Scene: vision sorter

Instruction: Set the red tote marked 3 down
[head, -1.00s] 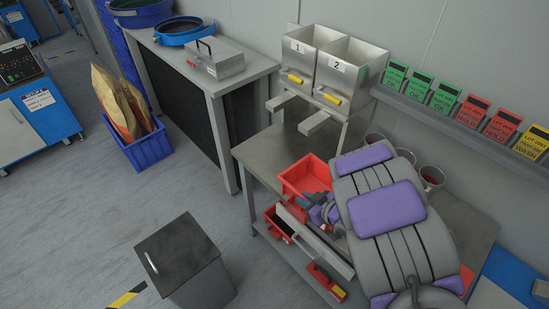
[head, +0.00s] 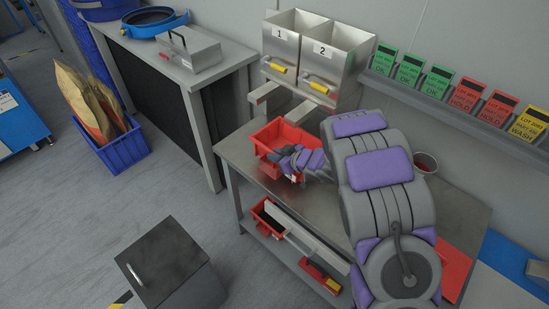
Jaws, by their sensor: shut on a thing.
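A red tote (head: 276,134) is at the left end of the steel workbench (head: 236,150), below the hoppers. No number shows on it from here. My gripper (head: 292,163) is at the tote's near right side, shut on it; the fingertips are mostly hidden by my own wrist. The tote looks upright. I cannot tell whether its base touches the bench top or hangs just above it.
Steel hoppers marked 1 (head: 287,47) and 2 (head: 330,62) stand behind the tote. A cup (head: 426,163) and a red surface (head: 456,268) are at the right. The lower shelf holds another red bin (head: 266,216). A grey cabinet (head: 165,262) stands in front.

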